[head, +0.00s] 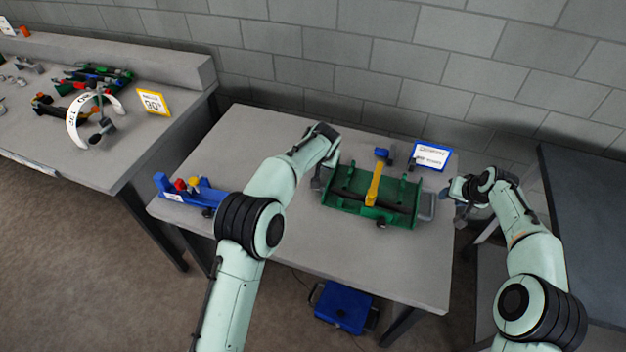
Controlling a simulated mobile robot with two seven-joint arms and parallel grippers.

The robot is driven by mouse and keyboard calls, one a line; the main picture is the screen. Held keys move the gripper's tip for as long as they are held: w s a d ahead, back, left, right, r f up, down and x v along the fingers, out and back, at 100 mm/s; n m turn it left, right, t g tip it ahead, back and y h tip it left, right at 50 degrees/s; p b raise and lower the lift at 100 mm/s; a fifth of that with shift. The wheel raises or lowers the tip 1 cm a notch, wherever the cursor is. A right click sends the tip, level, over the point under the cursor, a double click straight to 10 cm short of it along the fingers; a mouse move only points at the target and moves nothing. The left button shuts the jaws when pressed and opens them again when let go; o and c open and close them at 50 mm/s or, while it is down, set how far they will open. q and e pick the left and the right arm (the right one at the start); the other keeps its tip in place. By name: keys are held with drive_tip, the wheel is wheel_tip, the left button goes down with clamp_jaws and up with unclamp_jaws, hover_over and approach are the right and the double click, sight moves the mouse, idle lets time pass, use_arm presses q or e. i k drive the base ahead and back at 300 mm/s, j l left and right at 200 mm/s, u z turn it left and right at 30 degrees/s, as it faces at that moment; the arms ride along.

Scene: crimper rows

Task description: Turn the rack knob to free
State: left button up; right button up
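A green rack (345,205) stands on the middle table, with a yellow lever (374,188) topped by a blue block across it. A small dark knob (381,224) shows at its front side; its setting is too small to read. A grey handle-like piece (427,207) is at the rack's right end. My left gripper (317,182) is at the rack's left end, partly hidden by its own wrist; I cannot tell whether it touches. My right gripper (457,212) is just right of the rack, past the table's right edge, apart from it. Its finger opening is unclear.
A blue holder (180,190) with red and yellow pieces sits at the table's left, partly behind my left arm. A blue-framed sign (431,155) stands behind the rack. A blue box (342,306) lies under the table. The left bench (60,150) holds tools and a gauge arc.

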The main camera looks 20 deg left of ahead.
sight(381, 223)
drive_tip(key=k+l, duration=0.3)
drive_tip(key=k, duration=0.15)
drive_tip(key=k+l, duration=0.25)
drive_tip(key=k, duration=0.25)
